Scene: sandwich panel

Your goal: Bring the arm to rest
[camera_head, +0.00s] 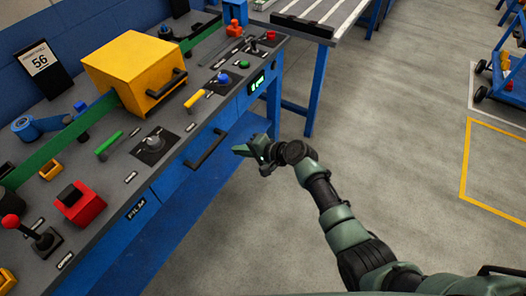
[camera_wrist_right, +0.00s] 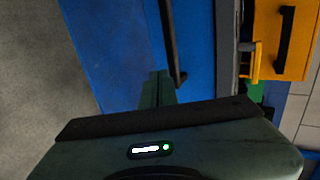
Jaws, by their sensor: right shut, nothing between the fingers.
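My right gripper (camera_head: 243,150) is shut and empty. It hangs over the floor just off the front of the blue workbench, to the right of the black drawer handle (camera_head: 206,148), and appears apart from it. In the right wrist view my gripper's fingers (camera_wrist_right: 157,88) are together in front of the blue bench front, beside the dark handle (camera_wrist_right: 171,45). My right arm (camera_head: 325,195) reaches in from the lower right. My left gripper is not in view.
The bench top carries a yellow box (camera_head: 130,65), a red block (camera_head: 82,205), a red-knobbed lever (camera_head: 35,233) and a yellow-handled lever (camera_head: 194,99). A blue-legged table (camera_head: 318,70) stands behind. A blue cart (camera_head: 505,85) is far right. Grey floor (camera_head: 390,110) is clear.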

